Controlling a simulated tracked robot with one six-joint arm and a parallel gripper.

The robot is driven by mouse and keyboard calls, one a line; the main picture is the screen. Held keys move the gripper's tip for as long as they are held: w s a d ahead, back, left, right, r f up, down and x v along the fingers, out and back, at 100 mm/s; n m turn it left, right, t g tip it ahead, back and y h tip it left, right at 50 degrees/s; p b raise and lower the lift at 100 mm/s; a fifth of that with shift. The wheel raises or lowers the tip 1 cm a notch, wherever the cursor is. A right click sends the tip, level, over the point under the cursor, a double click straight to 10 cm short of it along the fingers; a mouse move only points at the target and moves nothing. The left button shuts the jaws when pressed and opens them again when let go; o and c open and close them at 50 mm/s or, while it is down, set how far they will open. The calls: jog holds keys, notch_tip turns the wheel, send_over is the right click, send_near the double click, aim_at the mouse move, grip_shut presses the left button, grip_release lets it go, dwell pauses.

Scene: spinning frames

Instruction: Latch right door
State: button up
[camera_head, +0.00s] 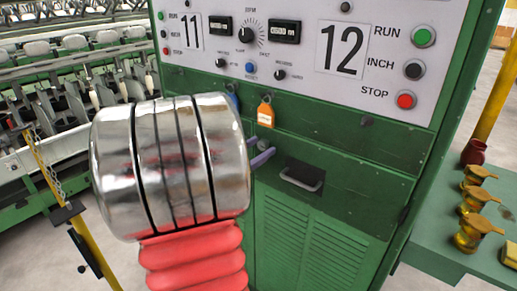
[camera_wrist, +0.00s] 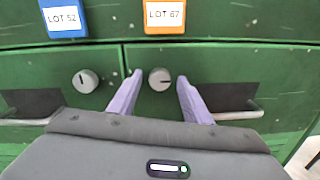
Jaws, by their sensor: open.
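The right door (camera_head: 345,240) is a green louvred panel below the control face. It looks flush with the cabinet. Its recessed pull handle (camera_head: 302,184) also shows in the wrist view (camera_wrist: 235,115). A round grey latch knob (camera_wrist: 160,79) sits at the door's upper left, with a dark mark that looks roughly level. My gripper (camera_wrist: 160,84) is open, its two purple fingers on either side of this knob. I cannot tell whether they touch it. In the head view my arm hides most of the gripper; one purple finger (camera_head: 262,158) shows below the knob (camera_head: 266,145).
A second grey knob (camera_wrist: 85,82) is on the left door. A blue tag (camera_wrist: 63,18) and an orange tag (camera_wrist: 165,16) hang above. Run, inch and stop buttons (camera_head: 413,70) are higher up. A green ledge with brass fittings (camera_head: 472,230) stands at right.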

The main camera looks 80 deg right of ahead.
jog(key=shift+c, duration=0.4)
grip_shut()
jog(key=shift+d, duration=0.15)
jog(key=shift+s, duration=0.1)
